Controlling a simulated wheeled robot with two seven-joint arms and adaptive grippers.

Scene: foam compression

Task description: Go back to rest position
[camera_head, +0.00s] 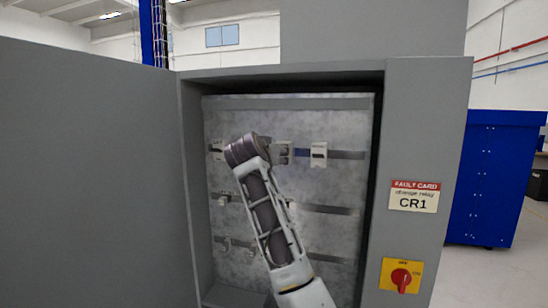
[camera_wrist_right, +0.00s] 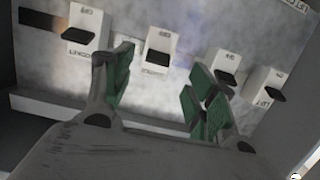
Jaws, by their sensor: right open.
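My right arm reaches up into an open grey cabinet (camera_head: 428,110) in the head view, its wrist in front of the top row of relays. My right gripper (camera_wrist_right: 160,85) shows in the right wrist view with its green-padded fingers spread apart and nothing between them. In the head view a white relay (camera_head: 319,154) sits right of my wrist, and the fingers are mostly hidden. My left gripper is not in view.
The open cabinet door (camera_head: 90,180) fills the left side. The cabinet's right frame carries a CR1 fault card (camera_head: 414,196) and a red rotary switch (camera_head: 401,277). Lower rails (camera_head: 325,210) cross the back panel. A blue cabinet (camera_head: 495,180) stands at right.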

